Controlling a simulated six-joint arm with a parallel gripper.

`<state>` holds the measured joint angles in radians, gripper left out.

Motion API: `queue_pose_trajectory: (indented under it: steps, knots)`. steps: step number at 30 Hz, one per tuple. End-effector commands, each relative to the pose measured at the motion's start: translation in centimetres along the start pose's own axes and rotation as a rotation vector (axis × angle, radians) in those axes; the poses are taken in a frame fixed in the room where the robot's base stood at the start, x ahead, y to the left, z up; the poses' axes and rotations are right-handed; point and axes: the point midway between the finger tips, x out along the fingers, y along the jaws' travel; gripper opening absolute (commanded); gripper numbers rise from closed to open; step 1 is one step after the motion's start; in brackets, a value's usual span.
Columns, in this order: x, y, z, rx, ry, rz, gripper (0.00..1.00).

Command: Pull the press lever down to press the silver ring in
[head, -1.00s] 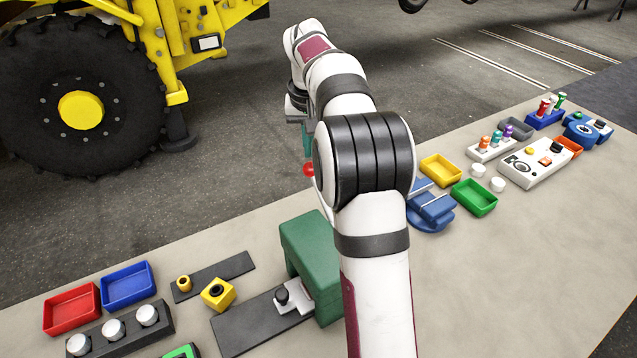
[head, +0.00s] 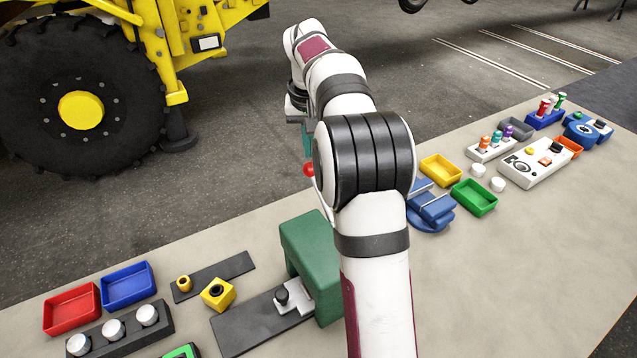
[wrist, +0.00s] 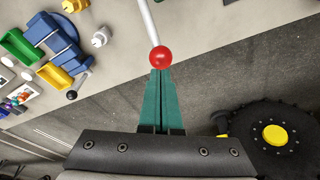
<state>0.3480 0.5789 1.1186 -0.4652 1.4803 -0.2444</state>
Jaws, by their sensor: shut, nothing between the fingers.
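The green press (head: 305,240) stands on the bench, partly hidden behind my arm. Its lever ends in a red ball (head: 309,170), which shows just left of my arm's elbow. In the wrist view the red ball (wrist: 160,57) sits on a pale rod (wrist: 148,20) right at the tips of my fingers. My gripper (wrist: 162,72) is shut and empty, its green fingers together. I cannot tell whether the tips touch the ball. In the head view my gripper (head: 306,140) is mostly hidden by my arm. I cannot make out the silver ring.
A dark plate with a grey slide and black knob (head: 282,296) lies at the press's foot. A yellow block (head: 218,293), red tray (head: 71,309) and blue tray (head: 128,286) are left of it. A blue fixture (head: 432,208) and yellow tray (head: 441,170) stand to the right.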

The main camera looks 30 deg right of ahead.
Motion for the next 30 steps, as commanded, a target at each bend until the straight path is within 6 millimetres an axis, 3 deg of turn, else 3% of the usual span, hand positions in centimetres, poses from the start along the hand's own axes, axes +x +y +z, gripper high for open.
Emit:
queue_pose_trajectory:
  steps: [23, 30]
  knots:
    - [2.3, 0.0, 0.4, 0.000, -0.002, 0.000, 0.00]
    - [6.0, -0.8, -0.2, -0.002, -0.005, 0.001, 0.00]
